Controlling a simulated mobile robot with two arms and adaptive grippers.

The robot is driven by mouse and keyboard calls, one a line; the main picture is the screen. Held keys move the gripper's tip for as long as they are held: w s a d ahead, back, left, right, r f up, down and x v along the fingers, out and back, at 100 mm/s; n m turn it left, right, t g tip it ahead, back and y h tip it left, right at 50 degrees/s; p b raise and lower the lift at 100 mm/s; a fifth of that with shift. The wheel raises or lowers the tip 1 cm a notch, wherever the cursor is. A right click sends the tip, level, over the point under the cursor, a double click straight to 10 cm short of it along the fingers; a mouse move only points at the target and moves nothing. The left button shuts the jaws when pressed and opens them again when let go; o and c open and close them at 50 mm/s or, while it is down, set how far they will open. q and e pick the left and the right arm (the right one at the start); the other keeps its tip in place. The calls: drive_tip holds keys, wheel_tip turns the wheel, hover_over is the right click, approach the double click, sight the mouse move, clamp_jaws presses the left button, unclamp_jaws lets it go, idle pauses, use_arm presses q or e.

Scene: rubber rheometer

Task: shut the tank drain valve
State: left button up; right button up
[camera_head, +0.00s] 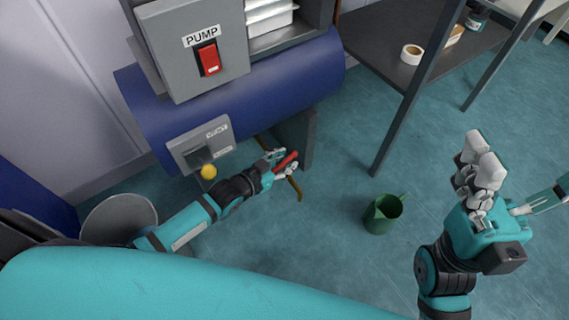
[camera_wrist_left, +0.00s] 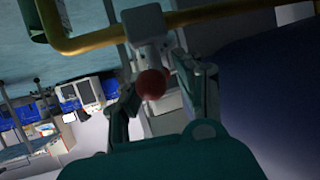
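The drain valve's red handle (camera_head: 287,161) sits on a yellow pipe (camera_head: 296,188) low beside the blue tank (camera_head: 240,90). My left gripper (camera_head: 281,162) is at the handle, with its fingers on either side of it. In the left wrist view, the red end of the handle (camera_wrist_left: 152,84) lies between the two fingers, which look open with slight gaps. The pipe (camera_wrist_left: 90,40) runs behind it there. My right gripper (camera_head: 480,158) is up on the right, away from the valve; whether its fingers are open is unclear.
A grey pump box (camera_head: 190,60) with a red switch (camera_head: 208,60) is on top of the tank. A green jug (camera_head: 382,213) stands on the floor. A dark shelf (camera_head: 385,50) stands at back right.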

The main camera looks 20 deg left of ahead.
use_arm(q)
drive_tip(key=shift+w, duration=0.1)
drive_tip(key=shift+c, duration=0.4)
clamp_jaws()
